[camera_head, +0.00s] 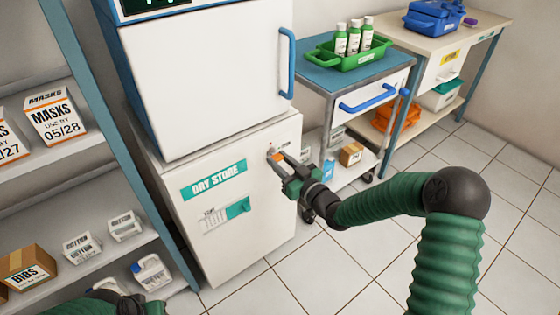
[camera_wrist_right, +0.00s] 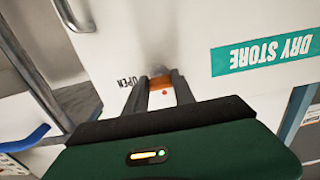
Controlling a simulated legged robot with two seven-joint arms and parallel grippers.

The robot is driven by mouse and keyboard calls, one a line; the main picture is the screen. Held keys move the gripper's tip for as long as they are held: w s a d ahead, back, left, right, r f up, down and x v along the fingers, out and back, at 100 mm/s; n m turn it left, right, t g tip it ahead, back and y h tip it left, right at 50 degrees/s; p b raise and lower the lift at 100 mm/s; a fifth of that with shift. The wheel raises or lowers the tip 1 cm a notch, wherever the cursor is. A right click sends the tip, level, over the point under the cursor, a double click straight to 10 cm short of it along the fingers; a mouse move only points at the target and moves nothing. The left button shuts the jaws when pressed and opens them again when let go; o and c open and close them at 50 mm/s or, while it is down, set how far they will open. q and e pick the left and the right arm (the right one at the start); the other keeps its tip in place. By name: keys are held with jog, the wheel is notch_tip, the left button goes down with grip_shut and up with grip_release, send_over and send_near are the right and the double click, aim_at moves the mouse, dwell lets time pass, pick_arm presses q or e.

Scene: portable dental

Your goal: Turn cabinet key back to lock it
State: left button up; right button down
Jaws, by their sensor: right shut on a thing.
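The white cabinet (camera_head: 235,240) with the teal DRY STORE label (camera_head: 213,180) stands at the middle left, its door closed. My right gripper (camera_head: 281,160) is at the upper right part of its door. In the right wrist view its two fingers (camera_wrist_right: 161,88) are shut on the orange cabinet key (camera_wrist_right: 160,83) at the lock. The word OPEN (camera_wrist_right: 127,82) is printed beside the key. The exact angle of the key is hard to tell between the fingers. My left gripper (camera_head: 115,303) shows only partly at the bottom edge, and its fingers cannot be made out.
A white unit with a blue handle (camera_head: 288,62) stands on the cabinet. A shelf with boxes (camera_head: 55,115) is at the left. A trolley (camera_head: 345,75) with a green tray (camera_head: 350,60) stands close at the right. The tiled floor in front is free.

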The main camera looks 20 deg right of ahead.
jog(key=shift+n, duration=0.3)
jog(key=n+b, duration=0.1)
jog(key=n, duration=0.2)
jog(key=shift+n, duration=0.3)
jog(key=n+b, duration=0.6)
jog(key=n, duration=0.4)
jog(key=shift+f, duration=0.2)
jog(key=shift+a+r+n+b, duration=0.1)
jog(key=shift+n+b, duration=1.3)
jog(key=shift+n, duration=0.5)
jog(key=c, duration=1)
grip_release()
jog(key=shift+c, duration=0.2)
